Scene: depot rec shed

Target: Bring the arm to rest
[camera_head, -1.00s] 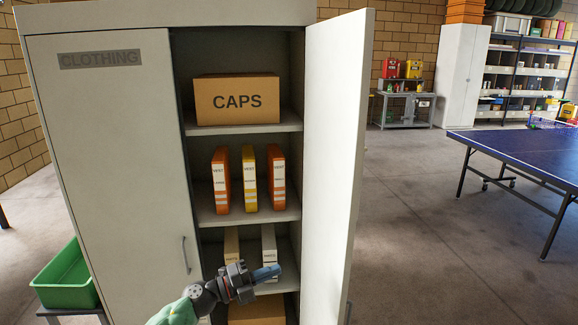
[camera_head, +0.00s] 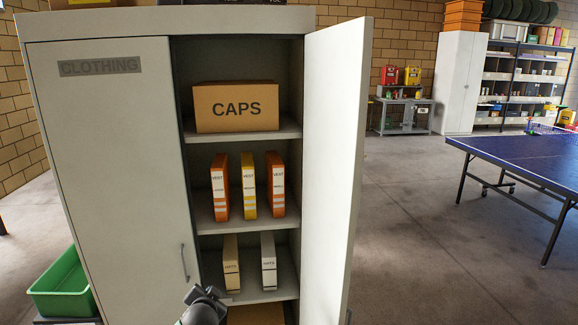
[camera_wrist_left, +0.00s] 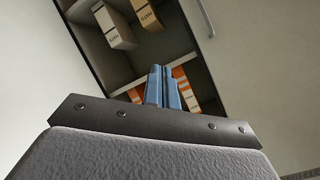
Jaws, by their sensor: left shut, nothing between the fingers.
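My left gripper (camera_wrist_left: 163,88) shows in the left wrist view, with its two blue fingers shut together and nothing between them. Behind the fingers is the open side of the grey clothing cabinet (camera_head: 115,180). Only a dark joint of my left arm (camera_head: 205,306) shows at the bottom edge of the head view, in front of the cabinet's lower shelves. The gripper itself is out of the head view. My right gripper is in neither view.
The cabinet's right door (camera_head: 333,170) stands open. A green bin (camera_head: 62,287) stands at left, a blue table (camera_head: 530,165) at right.

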